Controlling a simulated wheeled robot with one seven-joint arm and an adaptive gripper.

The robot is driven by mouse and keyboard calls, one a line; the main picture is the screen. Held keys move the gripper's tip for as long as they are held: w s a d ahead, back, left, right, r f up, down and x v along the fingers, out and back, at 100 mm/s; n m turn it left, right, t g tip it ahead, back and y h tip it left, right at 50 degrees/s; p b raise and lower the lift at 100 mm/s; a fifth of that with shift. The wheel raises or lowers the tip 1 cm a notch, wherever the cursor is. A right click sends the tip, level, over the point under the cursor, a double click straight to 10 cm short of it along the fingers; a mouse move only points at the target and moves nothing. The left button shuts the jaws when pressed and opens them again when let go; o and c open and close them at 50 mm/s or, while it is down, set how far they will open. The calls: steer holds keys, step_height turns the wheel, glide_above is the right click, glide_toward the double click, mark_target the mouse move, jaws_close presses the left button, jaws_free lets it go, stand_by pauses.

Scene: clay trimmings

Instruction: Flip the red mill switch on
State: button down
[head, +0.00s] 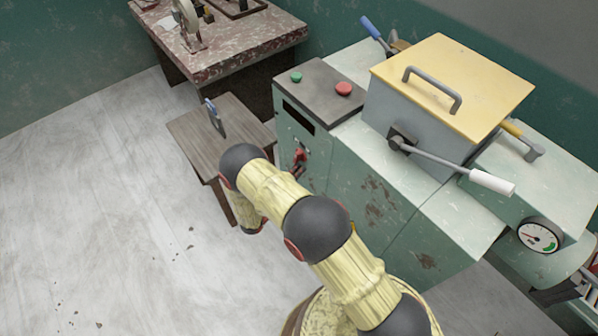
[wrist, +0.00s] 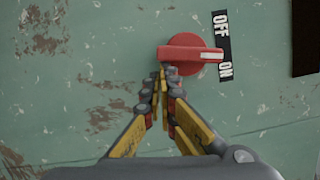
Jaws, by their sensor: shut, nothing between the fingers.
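The red mill switch (wrist: 188,54) is a round knob with a bar grip on the green machine panel in the wrist view. Its white pointer mark points right, toward the gap between the OFF label (wrist: 221,30) and the ON label (wrist: 226,72). My gripper (wrist: 161,74) is shut and empty, its fingertips at the lower left edge of the knob. I cannot tell whether they touch it. In the head view the red switch (head: 299,159) shows small on the machine front, beside my arm; my fingers are not clear there.
The green machine (head: 375,200) carries a green button (head: 296,77), a red button (head: 343,89), a yellow-lidded box (head: 455,75), a white-handled lever (head: 490,182) and a gauge (head: 538,236). A wooden stool (head: 205,145) stands left of it. Floor at left is open.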

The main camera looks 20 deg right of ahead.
steer(key=shift+w+a+f, duration=0.2)
steer(key=shift+w+f, duration=0.05)
steer(key=shift+w, duration=0.2)
steer(key=shift+s+a, duration=0.1)
steer(key=v, duration=1.1)
steer(key=shift+s+a, duration=0.25)
steer(key=shift+f, duration=0.1)
